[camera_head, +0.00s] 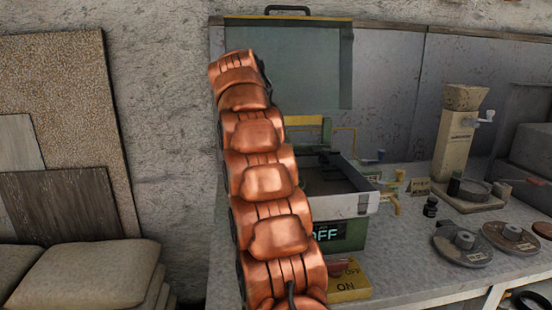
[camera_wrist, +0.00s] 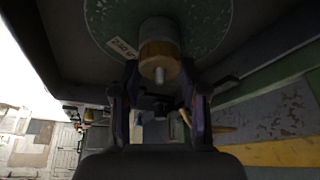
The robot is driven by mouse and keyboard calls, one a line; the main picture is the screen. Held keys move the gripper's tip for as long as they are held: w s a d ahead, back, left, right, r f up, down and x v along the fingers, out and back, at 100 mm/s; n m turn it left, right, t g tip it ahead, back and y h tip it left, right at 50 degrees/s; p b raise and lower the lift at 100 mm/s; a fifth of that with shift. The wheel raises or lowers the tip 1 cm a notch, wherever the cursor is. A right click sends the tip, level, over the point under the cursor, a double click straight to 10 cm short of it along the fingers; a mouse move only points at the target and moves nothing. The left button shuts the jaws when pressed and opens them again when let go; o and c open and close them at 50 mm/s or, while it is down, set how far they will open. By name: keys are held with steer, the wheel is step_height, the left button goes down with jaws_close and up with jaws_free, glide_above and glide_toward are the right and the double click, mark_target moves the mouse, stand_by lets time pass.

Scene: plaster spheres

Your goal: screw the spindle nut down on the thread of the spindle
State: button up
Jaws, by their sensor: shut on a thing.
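In the wrist view, the spindle nut (camera_wrist: 160,56) is a tan, brass-coloured round piece around the spindle. The pale tip of the spindle (camera_wrist: 159,75) sticks out of it toward the camera. A grey cylinder (camera_wrist: 158,30) sits behind the nut, against a speckled green disc (camera_wrist: 205,22) with a small paper label. My gripper (camera_wrist: 160,70) is shut on the nut, one dark finger on each side of it. How much thread the nut covers cannot be seen. In the head view my copper arm hides the gripper, nut and spindle.
A green case (camera_head: 348,236) with a raised lid (camera_head: 315,65) stands behind my arm. A yellow "ON" block (camera_head: 348,285) lies before it. The bench (camera_head: 400,270) holds a cream device (camera_head: 455,145), a dark bottle (camera_head: 430,207) and several round discs at right.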

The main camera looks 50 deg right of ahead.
steer(key=shift+m+g+p, duration=0.3)
steer(key=shift+m+p, duration=0.5)
steer(key=shift+p, duration=0.15)
steer(key=o, duration=1.3)
steer(key=shift+c, duration=1.2)
